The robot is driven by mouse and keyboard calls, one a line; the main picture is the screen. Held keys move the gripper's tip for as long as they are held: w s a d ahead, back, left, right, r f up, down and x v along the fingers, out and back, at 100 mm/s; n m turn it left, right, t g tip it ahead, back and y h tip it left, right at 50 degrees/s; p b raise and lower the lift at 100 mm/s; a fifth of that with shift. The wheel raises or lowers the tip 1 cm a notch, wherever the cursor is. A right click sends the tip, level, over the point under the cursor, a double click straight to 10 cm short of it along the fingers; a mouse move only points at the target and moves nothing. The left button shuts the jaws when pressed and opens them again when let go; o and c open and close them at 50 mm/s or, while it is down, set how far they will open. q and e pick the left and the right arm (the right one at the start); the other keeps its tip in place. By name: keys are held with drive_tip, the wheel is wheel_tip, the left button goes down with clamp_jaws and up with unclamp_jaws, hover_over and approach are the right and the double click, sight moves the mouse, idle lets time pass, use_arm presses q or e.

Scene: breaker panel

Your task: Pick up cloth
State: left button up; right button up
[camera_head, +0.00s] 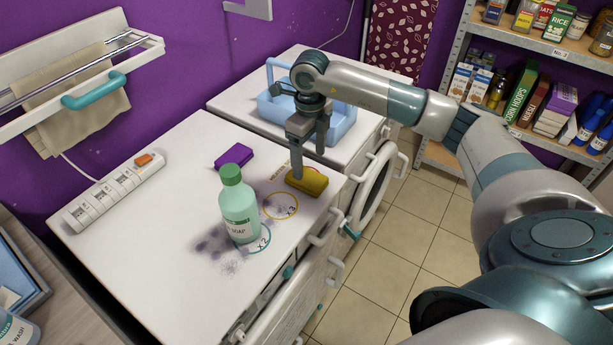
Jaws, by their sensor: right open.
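A beige cloth (72,98) hangs over the metal bars of a white wall rack (135,42) at the upper left. My right gripper (309,164) points down over the right part of the white counter, far from the cloth. It is open, with one finger close to a yellow sponge (307,181); I cannot tell whether they touch. My left gripper is not in view.
A green soap bottle (239,208) stands on the white counter (135,255) near dark smudges. A purple sponge (234,155) and a power strip (115,189) lie there too. A blue basket (340,125) stands behind my gripper. Shelves (540,45) are at the right.

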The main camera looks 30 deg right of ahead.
sight(306, 175)
drive_tip(key=shift+f, duration=0.2)
drive_tip(key=shift+a+f+p, duration=0.15)
drive_tip(key=shift+f+p, duration=0.3)
drive_tip(key=shift+p, duration=0.05)
drive_tip(key=f, duration=0.1)
drive_tip(key=f+p, duration=0.1)
drive_tip(key=f, duration=0.1)
drive_tip(key=shift+w+a+p, duration=0.15)
drive_tip(key=shift+a+p, duration=0.1)
drive_tip(key=shift+p, duration=0.1)
drive_tip(key=shift+f, duration=0.65)
drive_tip(key=c, duration=1.1)
